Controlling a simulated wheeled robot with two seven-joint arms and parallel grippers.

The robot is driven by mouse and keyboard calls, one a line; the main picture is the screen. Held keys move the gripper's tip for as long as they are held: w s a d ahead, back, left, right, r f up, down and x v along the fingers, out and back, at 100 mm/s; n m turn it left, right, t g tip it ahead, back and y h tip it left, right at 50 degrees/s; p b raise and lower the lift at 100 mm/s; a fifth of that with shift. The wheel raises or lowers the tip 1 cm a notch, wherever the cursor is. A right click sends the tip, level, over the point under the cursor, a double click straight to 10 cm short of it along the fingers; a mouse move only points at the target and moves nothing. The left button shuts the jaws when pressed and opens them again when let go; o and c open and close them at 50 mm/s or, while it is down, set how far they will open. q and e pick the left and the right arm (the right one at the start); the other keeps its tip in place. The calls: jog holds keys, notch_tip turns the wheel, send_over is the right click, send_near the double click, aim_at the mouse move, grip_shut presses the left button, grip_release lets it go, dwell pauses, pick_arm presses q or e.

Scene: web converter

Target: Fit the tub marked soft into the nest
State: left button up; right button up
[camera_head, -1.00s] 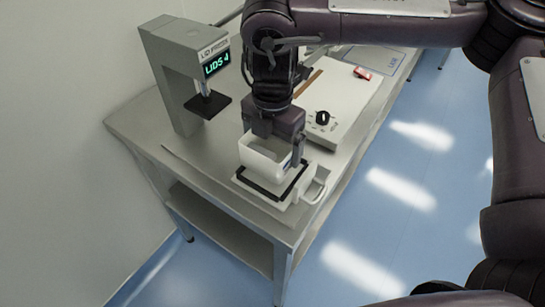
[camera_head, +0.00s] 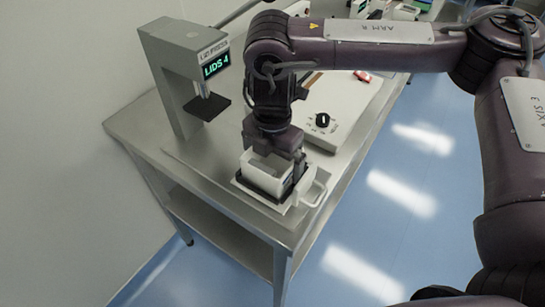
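A white open tub (camera_head: 264,174) stands at the near end of the bench, inside the black-rimmed nest (camera_head: 247,187) of a white carrier with a side handle. It sits low, with its lower part hidden by the black rim. I cannot read any marking on it. My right gripper (camera_head: 278,160) reaches down from above and its fingers are at the tub's far and right walls. The fingertips are mostly hidden, so I cannot tell whether they grip the wall. My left gripper is not in view.
A grey lid press (camera_head: 171,75) with a green display reading "LIDS 4" stands at the back left. A white unit with a black knob (camera_head: 322,119) lies right of my gripper. Bare steel bench (camera_head: 190,150) shows left of the carrier.

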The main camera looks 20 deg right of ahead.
aim_at(273, 172)
notch_tip(273, 172, up, 12)
jog(key=p, duration=0.1)
jog(key=shift+r, duration=0.15)
dwell(0.6)
